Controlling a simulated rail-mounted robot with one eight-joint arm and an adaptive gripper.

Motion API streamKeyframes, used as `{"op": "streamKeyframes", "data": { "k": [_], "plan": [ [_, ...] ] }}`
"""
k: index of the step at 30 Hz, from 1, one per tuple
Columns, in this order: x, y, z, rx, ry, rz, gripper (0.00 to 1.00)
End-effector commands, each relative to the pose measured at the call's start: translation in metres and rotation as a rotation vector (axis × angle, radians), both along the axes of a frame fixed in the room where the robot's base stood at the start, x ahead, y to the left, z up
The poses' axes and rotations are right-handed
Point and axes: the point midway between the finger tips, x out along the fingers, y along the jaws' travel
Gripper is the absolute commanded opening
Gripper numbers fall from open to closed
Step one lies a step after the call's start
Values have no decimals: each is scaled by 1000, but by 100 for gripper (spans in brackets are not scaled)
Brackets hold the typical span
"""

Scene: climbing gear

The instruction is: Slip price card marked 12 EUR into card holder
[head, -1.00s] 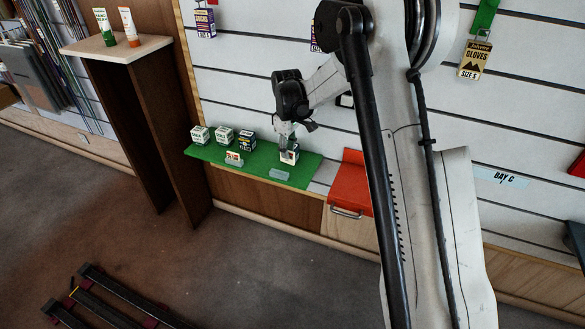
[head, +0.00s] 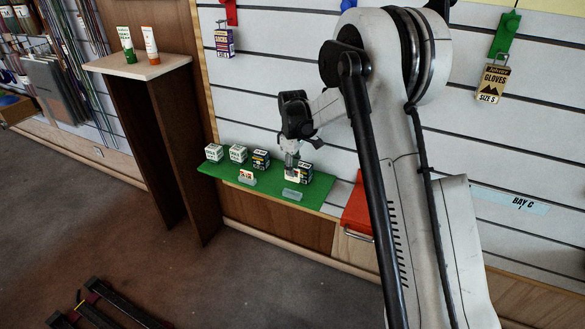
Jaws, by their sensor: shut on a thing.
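My gripper (head: 291,162) points down over the green shelf, close to the left side of the rightmost small box. It is shut on a small pale piece (head: 290,173), which appears to be the price card; its print is too small to read. A clear card holder (head: 292,195) with no card visible in it stands at the shelf's front edge, just below and in front of my gripper. A second holder (head: 247,181) to the left has a red-and-white card in it. Whether the held piece touches the shelf or the box, I cannot tell.
The green shelf (head: 215,170) carries several small boxes along its back: two pale ones (head: 238,153), a dark one (head: 261,160) and another dark one (head: 304,173) beside my gripper. A red drawer-like piece (head: 356,207) is to the right. A tall brown stand (head: 165,140) is at left.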

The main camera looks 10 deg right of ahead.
Motion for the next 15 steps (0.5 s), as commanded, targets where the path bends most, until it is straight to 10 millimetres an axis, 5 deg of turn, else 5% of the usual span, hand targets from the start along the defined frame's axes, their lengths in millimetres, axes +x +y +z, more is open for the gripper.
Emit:
{"op": "streamKeyframes", "data": {
  "k": [15],
  "plan": [
    [0,0,-23,0,0,0,0]
  ]
}}
